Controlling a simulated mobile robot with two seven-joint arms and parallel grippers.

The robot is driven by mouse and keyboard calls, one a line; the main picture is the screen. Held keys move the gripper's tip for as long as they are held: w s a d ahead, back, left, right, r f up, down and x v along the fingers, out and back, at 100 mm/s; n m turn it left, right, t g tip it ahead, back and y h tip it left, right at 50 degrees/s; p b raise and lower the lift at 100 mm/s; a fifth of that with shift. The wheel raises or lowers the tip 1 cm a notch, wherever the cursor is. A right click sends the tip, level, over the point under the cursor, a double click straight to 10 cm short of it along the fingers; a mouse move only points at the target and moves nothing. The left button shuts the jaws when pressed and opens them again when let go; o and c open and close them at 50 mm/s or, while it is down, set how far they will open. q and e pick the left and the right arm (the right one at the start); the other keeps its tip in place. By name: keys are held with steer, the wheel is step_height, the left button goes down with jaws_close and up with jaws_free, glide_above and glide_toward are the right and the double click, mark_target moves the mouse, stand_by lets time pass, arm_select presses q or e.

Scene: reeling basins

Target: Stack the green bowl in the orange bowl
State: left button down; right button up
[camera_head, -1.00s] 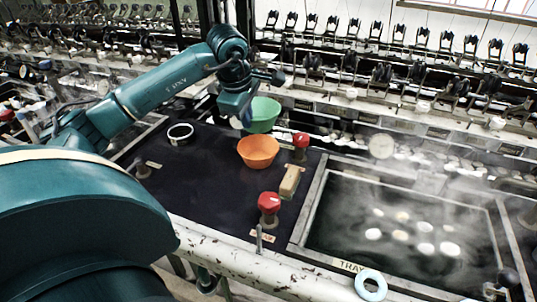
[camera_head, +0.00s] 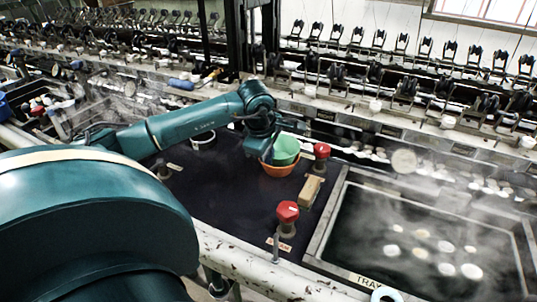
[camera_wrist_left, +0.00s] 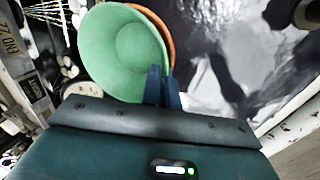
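The green bowl (camera_head: 286,149) sits inside or just over the orange bowl (camera_head: 279,171), covering most of its inside; whether it rests there fully I cannot tell. My left gripper (camera_head: 267,156) is at the left rim of the green bowl. In the left wrist view, its two blue fingers (camera_wrist_left: 162,88) are close together on the rim of the green bowl (camera_wrist_left: 125,45). A strip of the orange bowl (camera_wrist_left: 158,22) shows behind the green one. My right gripper is not in view.
Red knobs (camera_head: 287,212) and (camera_head: 321,151) and a tan block (camera_head: 311,191) stand right of the bowls. A dark round container with a pale rim (camera_head: 203,138) is left of them. A steaming basin (camera_head: 345,238) is at the right. The dark surface (camera_head: 222,195) in front is clear.

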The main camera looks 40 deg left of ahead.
arm_select(q)
steer(key=shift+f+b, duration=0.35)
steer(key=shift+f, duration=0.15)
steer(key=c, duration=2.1)
jaws_free()
steer(key=shift+s, duration=0.15)
steer(key=o, duration=0.4)
steer(key=shift+d+f, duration=0.1)
steer(key=shift+f, duration=0.05)
steer(key=shift+r+p, duration=0.55)
steer(key=shift+p, duration=0.1)
steer(key=v, duration=1.2)
steer(key=shift+r, duration=0.25)
